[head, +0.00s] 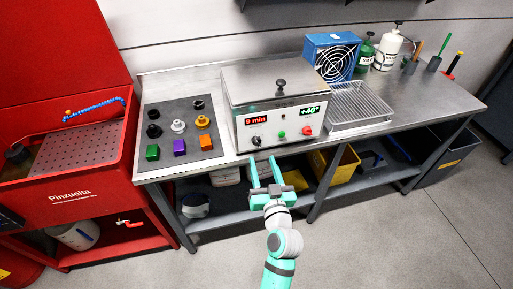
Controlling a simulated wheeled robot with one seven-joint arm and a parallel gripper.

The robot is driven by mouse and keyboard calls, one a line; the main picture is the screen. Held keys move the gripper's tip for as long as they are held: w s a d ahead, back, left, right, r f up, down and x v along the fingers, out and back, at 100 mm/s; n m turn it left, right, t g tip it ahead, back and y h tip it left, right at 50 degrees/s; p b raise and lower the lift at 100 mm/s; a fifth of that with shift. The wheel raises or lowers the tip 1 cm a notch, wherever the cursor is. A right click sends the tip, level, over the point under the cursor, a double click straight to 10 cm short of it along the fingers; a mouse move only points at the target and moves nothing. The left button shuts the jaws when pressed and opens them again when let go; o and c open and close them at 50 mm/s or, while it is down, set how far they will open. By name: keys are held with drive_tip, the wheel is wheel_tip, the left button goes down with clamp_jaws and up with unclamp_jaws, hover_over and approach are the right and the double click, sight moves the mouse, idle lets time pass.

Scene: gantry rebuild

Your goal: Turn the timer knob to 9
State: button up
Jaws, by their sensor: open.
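A steel box-shaped unit (279,102) with a knobbed lid stands on the bench. Its front has a red display (256,120) reading "9 min" and a green display (309,111) reading "+40°". A black knob (256,141) sits below the red display; I take it for the timer knob. A green button (281,133) and a red knob (306,130) are to its right. My gripper (264,164) is open and empty, just in front of and below the black knob. It appears apart from the knob. The knob's pointer is too small to read.
A dark mat (206,151) with several coloured blocks and fittings lies left of the unit. A wire-basket tray (359,107) and blue fan (333,57) are at right. A red wash station (70,197) adjoins the bench. The floor in front is clear.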

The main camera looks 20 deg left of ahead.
sight(258, 145)
drive_tip(key=x, duration=0.7)
drive_tip(key=shift+w+a, duration=0.15)
drive_tip(key=shift+w, duration=0.1)
drive_tip(key=c, duration=1)
drive_tip(key=shift+c, duration=0.2)
